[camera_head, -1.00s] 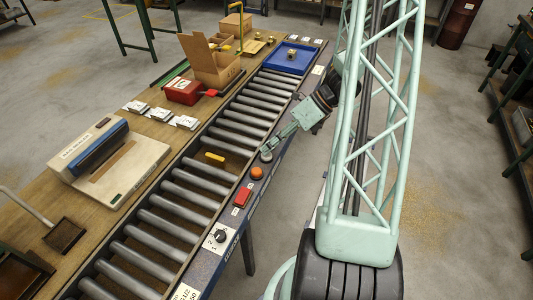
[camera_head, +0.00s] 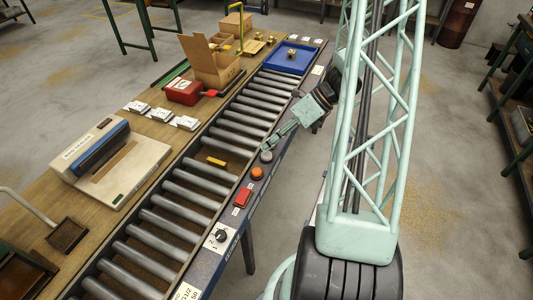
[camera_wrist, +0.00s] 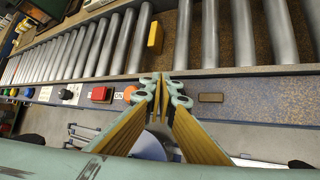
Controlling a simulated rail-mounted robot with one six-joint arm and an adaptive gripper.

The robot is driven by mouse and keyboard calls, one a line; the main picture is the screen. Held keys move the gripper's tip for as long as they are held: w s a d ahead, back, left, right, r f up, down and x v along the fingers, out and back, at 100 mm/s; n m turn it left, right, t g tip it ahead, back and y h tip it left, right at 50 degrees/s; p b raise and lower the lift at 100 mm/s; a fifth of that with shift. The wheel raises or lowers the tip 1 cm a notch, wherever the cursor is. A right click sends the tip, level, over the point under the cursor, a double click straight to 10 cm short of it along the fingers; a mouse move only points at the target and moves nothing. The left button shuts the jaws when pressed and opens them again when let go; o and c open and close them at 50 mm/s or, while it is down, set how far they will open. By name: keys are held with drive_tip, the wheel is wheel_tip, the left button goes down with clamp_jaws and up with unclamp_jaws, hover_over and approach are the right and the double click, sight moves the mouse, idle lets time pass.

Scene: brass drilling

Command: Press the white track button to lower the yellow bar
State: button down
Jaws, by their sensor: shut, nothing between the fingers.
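The white track button (camera_head: 266,157) shows as a pale grey-white round cap on the blue rail of the conveyor in the head view, just beyond the orange button. My gripper (camera_head: 271,147) is shut and empty, its tips right at the button; I cannot tell whether they touch it. In the wrist view, the closed fingertips (camera_wrist: 163,84) hide the button. The yellow bar (camera_head: 216,161) sits low between the rollers, across the track from the button. It also shows in the wrist view (camera_wrist: 155,37).
On the same rail are an orange button (camera_head: 257,173), a red switch (camera_head: 242,197) and a black rotary knob (camera_head: 220,236). A blue tray (camera_head: 290,58) stands at the conveyor's far end. The rollers near the bar carry nothing.

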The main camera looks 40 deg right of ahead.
sight(268, 153)
drive_tip(key=shift+r, duration=0.2)
drive_tip(key=shift+r+p, duration=2.45)
drive_tip(key=shift+r, duration=0.4)
